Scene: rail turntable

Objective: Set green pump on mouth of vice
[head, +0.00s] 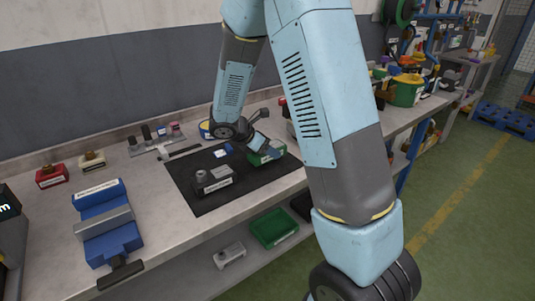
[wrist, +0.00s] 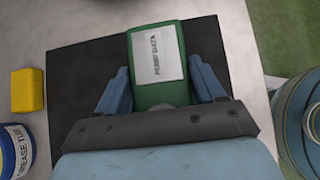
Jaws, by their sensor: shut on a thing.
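The green pump (wrist: 155,88), with a white label, lies on the black mat (wrist: 82,75) between the fingers of my gripper (wrist: 163,82). My gripper is shut on it. In the head view the pump (head: 268,155) shows at the right part of the mat, with my gripper (head: 265,147) over it and hiding part of it. The blue vice (head: 102,210) stands at the left front of the workbench, well to the left of my gripper. A grey jaw bar (head: 105,221) crosses it; I cannot tell how wide its mouth is.
A grey pump-like part (head: 214,180) lies on the mat between the vice and my gripper. A red block (head: 52,176) and a cream block (head: 92,161) stand behind the vice. A yellow block (wrist: 27,90) and a grease tub (wrist: 15,148) are left of the mat in the wrist view.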

